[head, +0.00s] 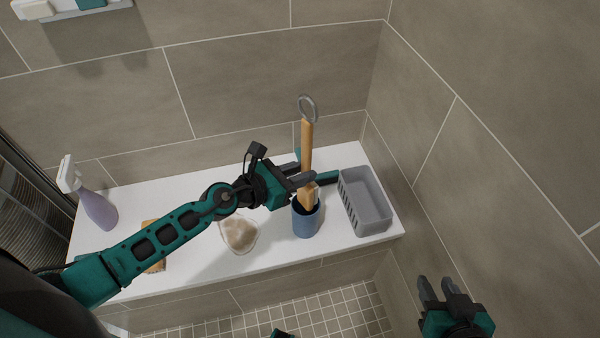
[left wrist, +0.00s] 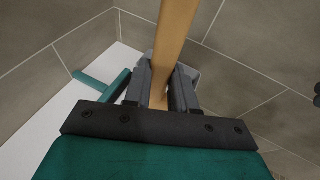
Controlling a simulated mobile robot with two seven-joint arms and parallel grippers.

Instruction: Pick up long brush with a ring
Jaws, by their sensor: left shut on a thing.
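The long brush (head: 306,146) has a wooden handle with a grey ring at its top end. It stands nearly upright with its lower end in a blue cup (head: 306,222) on the white ledge. My left gripper (head: 306,181) is shut on the handle, above the cup's rim. In the left wrist view the handle (left wrist: 173,40) runs up between the two fingers. The brush's lower end is hidden in the cup. My right gripper (head: 441,290) is at the lower right, away from the ledge, with its fingers apart and nothing between them.
A grey basket (head: 367,215) stands right of the cup. A teal-handled item (left wrist: 103,85) lies behind the gripper. A pale sponge-like object (head: 239,234), an orange-brown block (head: 153,262) and a spray bottle (head: 98,208) are further left on the ledge (head: 130,205). Tiled walls close off the back and right.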

